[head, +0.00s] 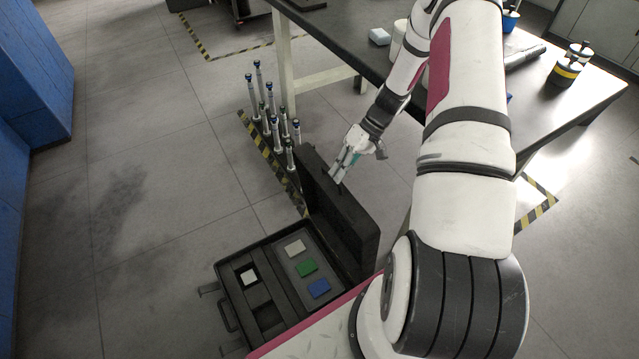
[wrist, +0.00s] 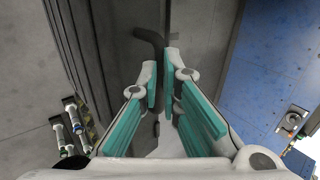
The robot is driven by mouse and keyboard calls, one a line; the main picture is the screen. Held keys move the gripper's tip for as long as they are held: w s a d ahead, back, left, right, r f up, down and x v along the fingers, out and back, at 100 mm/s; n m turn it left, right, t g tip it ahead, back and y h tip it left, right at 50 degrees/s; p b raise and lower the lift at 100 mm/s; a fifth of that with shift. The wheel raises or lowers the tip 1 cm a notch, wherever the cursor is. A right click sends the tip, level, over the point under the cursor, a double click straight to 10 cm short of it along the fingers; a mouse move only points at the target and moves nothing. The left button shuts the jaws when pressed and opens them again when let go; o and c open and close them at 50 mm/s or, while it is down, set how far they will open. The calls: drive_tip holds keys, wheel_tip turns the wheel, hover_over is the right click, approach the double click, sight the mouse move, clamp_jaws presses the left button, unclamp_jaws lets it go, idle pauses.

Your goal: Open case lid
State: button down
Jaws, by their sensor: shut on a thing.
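The black case (head: 236,259) lies on the floor with its base open to view. Its lid (head: 350,222) stands roughly upright along the base's right side. My gripper (head: 339,180) is at the lid's upper edge, shut on the lid. In the wrist view my gripper's teal-padded fingers (wrist: 163,95) are close together, with dark material around the tips. The exact spot of the grip is hard to make out. Inside the base are a green block (head: 306,268), a blue block (head: 319,288) and white blocks (head: 295,247), each in its own place.
Several capped upright rods (head: 268,105) stand behind the lid, beside yellow-black floor tape (head: 262,145). A dark-topped table (head: 345,40) stands at the back right, close to my arm. Blue cabinets (head: 35,90) are at the left. The floor left of the case is clear.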

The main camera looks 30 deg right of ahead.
drive_tip(key=shift+s+d+f, duration=0.15)
drive_tip(key=shift+d+f, duration=0.8)
drive_tip(key=shift+d, duration=0.3)
drive_tip(key=c, duration=1.6)
unclamp_jaws()
drive_tip(key=shift+a+f, duration=0.1)
drive_tip(key=shift+f, duration=0.05)
drive_tip(key=shift+c, duration=0.4)
drive_tip(key=shift+r, duration=0.2)
drive_tip(key=v, duration=1.2)
drive_tip(key=shift+a+r, duration=0.2)
